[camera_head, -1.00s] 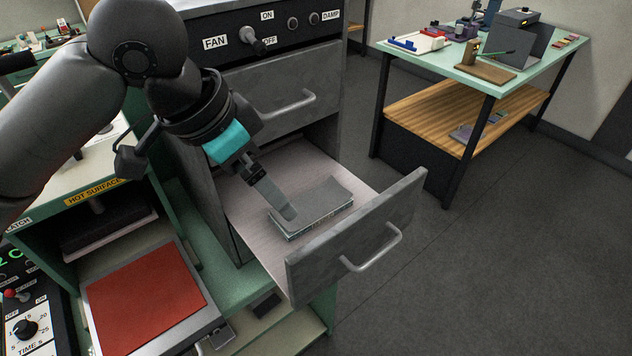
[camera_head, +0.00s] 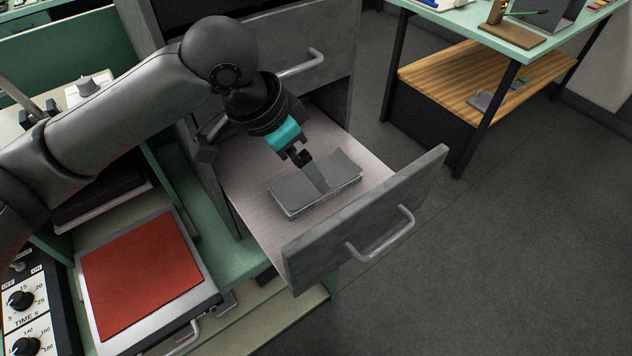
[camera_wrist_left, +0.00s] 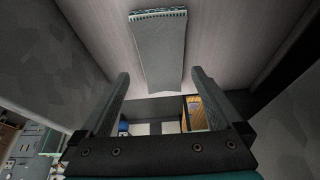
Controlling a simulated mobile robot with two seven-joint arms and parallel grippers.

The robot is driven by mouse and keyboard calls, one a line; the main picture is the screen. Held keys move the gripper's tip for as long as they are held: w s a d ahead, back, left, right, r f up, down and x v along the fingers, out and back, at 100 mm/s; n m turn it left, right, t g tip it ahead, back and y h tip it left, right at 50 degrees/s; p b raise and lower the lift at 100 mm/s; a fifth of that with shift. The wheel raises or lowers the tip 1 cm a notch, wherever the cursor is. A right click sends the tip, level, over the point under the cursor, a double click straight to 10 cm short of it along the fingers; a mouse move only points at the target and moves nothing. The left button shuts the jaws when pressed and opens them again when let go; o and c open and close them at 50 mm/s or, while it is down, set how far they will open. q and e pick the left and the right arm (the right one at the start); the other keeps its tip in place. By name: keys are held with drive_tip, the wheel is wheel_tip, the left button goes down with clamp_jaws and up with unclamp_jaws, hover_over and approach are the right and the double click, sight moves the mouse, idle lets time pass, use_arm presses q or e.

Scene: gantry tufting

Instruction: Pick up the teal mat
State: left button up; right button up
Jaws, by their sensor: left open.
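A small stack of flat mats (camera_head: 298,195) lies on the floor of the open drawer. Its top face looks grey, and thin teal and pale layers show along its near edge. In the left wrist view the stack (camera_wrist_left: 160,48) is ahead of the fingers, with a teal edge at its far end. No all-teal face shows. My left gripper (camera_head: 318,180) is over the stack, its fingers pointing down and hiding part of it. In the left wrist view the jaws (camera_wrist_left: 160,76) are open with nothing between them. I cannot tell whether a fingertip touches the stack.
The drawer front (camera_head: 365,220) with its handle stands near the gripper, and a closed drawer (camera_head: 290,65) is above. A red pad (camera_head: 140,275) lies on a press at lower left. A side table (camera_head: 490,35) stands at the back right. Open floor lies to the right.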

sight(310, 183)
use_arm(q)
drive_tip(key=x, duration=0.5)
drive_tip(key=shift+a+f+b, duration=0.15)
drive_tip(key=shift+f+b, duration=0.1)
drive_tip(key=shift+b, duration=0.05)
drive_tip(key=c, duration=1.1)
drive_tip(key=shift+r, duration=0.15)
wheel_tip(310, 183, up, 4)
drive_tip(key=shift+w+f, duration=0.1)
drive_tip(key=s+a, duration=0.3)
drive_tip(key=a, duration=0.2)
drive_tip(key=s+a, duration=0.3)
drive_tip(key=a, duration=0.2)
drive_tip(key=s+a, duration=0.4)
drive_tip(key=a, duration=0.1)
drive_tip(key=shift+s+f, duration=0.1)
drive_tip(key=shift+f, duration=0.15)
